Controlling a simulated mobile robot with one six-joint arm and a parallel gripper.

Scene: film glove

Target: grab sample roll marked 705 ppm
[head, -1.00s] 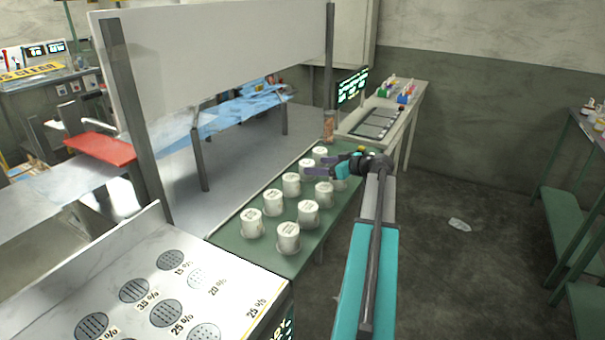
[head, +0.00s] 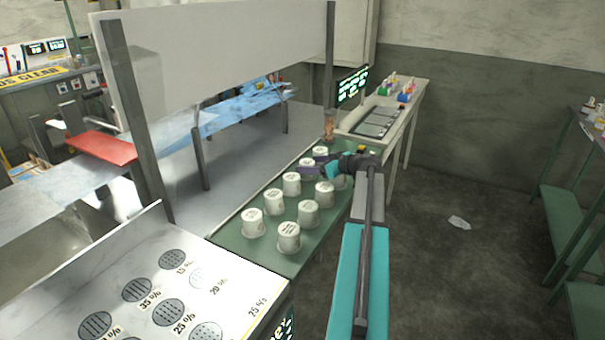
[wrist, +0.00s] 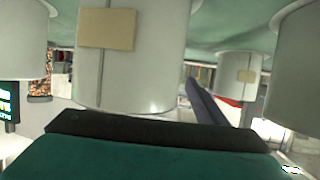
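Several white sample rolls stand upright in two rows on a green table in the head view, among them a near one (head: 288,237) and one in the left row (head: 291,184). Their markings are too small to read, so I cannot tell which is 705 ppm. My gripper (head: 317,163) is low among the far rolls, its purple fingers apart. It partly hides the rolls there. In the wrist view a large white roll (wrist: 145,75) with a blank-looking beige label is close in front. One purple finger (wrist: 208,103) shows just right of it; the other is hidden.
The green table (head: 262,254) has other rolls close around my gripper. A marked white panel (head: 235,290) adjoins its near end. A brown jar (head: 328,126) stands at the far end, near a pale bench (head: 412,105). The floor to the right is mostly clear.

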